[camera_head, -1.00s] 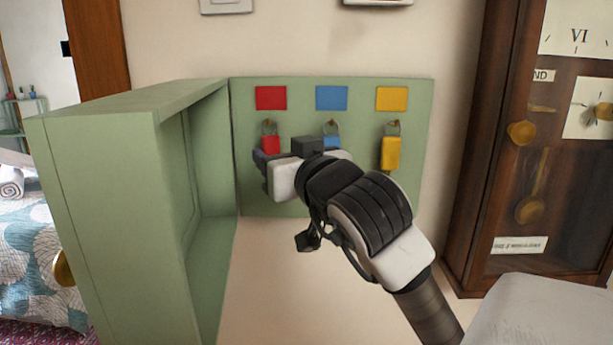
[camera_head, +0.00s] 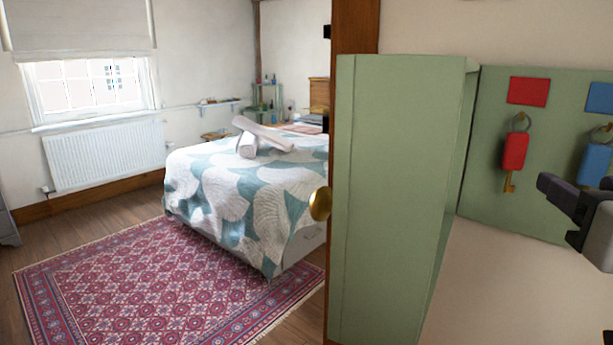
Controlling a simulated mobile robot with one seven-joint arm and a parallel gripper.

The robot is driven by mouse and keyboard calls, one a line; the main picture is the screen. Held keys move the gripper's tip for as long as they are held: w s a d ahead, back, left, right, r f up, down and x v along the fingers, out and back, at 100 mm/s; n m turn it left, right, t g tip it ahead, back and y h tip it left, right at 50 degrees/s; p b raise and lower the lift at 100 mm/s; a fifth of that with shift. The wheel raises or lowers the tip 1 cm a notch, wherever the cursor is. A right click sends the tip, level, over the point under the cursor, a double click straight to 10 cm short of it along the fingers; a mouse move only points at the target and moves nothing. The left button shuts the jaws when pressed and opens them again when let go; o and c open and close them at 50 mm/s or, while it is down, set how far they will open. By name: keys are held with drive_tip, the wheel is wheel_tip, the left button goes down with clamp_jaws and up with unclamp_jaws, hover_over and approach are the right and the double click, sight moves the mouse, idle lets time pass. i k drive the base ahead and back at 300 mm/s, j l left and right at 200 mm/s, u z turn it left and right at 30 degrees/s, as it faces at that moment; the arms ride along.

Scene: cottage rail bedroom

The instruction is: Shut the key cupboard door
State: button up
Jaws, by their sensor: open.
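The green key cupboard door (camera_head: 392,200) stands wide open, sticking out from the wall on the left of the cupboard's back board (camera_head: 480,190). A round brass knob (camera_head: 320,203) is on the door's outer side, at its left edge. A red key tag (camera_head: 515,150) with a brass key hangs under a red square (camera_head: 527,91). A blue key tag (camera_head: 594,164) hangs under a blue square (camera_head: 600,97). My gripper (camera_head: 558,196) is at the right edge, in front of the back board, apart from the door, partly cut off. It is open and nothing shows in it.
A bed (camera_head: 250,190) with a patterned cover and rolled towels stands beyond the door on the left. A red patterned rug (camera_head: 150,275) lies on the wooden floor. A radiator (camera_head: 105,155) is under the window. A brown wooden post (camera_head: 357,28) rises behind the door.

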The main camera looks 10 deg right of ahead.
sight(404, 121)
drive_tip(key=k+j, duration=0.25)
drive_tip(key=k, duration=0.2)
drive_tip(key=k+j, duration=0.25)
drive_tip(key=k, duration=0.25)
